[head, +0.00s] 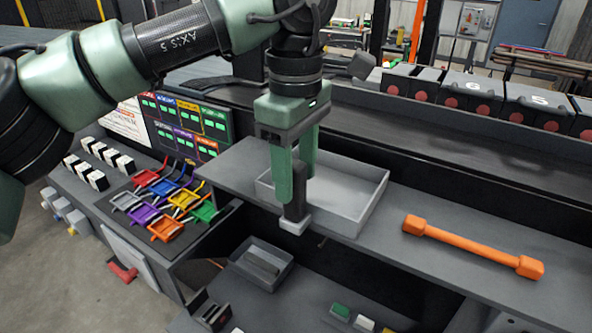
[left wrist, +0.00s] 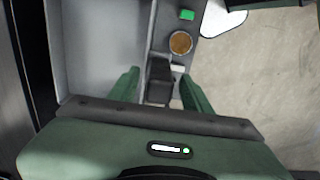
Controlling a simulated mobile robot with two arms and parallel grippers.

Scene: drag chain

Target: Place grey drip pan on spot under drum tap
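A shallow light grey pan (head: 358,208) with raised walls sits on the grey shelf, and it fills the left of the left wrist view (left wrist: 95,45). A dark upright block (head: 295,207) with a pale foot (head: 291,226) is at its front wall; I cannot tell whether it is part of the pan. My left gripper (head: 294,185) points down at this wall, fingers apart. In the left wrist view the dark block (left wrist: 159,78) shows between the fingers, with gaps beside it. My right gripper is out of view. I see no drum tap or marked spot.
An orange bar (head: 472,247) with thick ends lies on the shelf (head: 400,263) to the right. A smaller grey tray (head: 287,277) is below the shelf. Several coloured frames (head: 165,228) stand at left, below a labelled panel (head: 215,125). Dark numbered bins (head: 462,95) line the back.

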